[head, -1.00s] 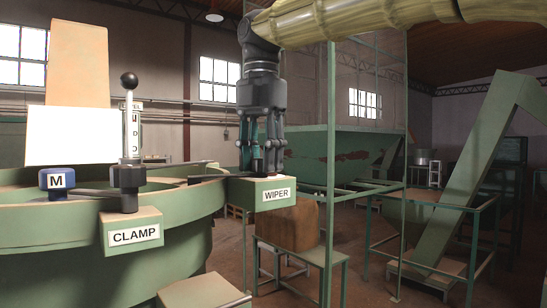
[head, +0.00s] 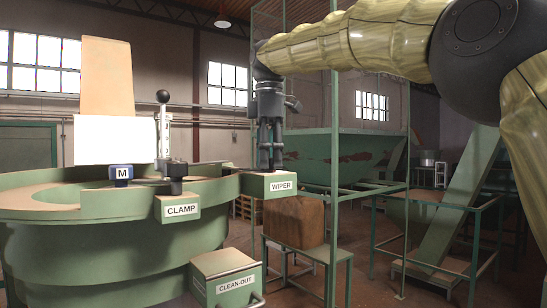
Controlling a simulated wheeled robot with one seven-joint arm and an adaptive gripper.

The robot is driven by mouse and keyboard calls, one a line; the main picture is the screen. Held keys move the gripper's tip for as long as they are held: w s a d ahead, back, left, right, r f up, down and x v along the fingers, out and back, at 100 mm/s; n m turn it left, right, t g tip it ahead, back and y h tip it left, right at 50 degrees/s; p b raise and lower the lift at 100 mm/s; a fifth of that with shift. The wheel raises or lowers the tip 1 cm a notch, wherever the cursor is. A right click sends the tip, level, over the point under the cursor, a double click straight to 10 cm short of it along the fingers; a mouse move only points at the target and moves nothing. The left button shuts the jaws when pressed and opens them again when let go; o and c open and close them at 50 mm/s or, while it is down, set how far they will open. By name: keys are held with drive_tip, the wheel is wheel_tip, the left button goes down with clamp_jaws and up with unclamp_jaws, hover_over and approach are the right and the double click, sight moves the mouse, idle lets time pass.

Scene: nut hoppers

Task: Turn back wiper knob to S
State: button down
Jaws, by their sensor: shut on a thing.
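The wiper box (head: 266,185) is a green block with a white WIPER label, on the right end of the round green hopper's rim. My gripper (head: 271,165) points straight down over this box, its fingers closed around the wiper knob. The knob is mostly hidden between the fingers, and I cannot read its pointer or any S mark from here. The green hopper (head: 90,240) fills the lower left of the head view.
A CLAMP box (head: 178,208) with a dark knob (head: 175,170) stands left of the wiper.

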drive_tip(key=shift+m, duration=1.1)
drive_tip(key=c, duration=1)
unclamp_jaws()
drive_tip(key=shift+a, duration=0.1)
drive_tip(key=shift+r, duration=3.75)
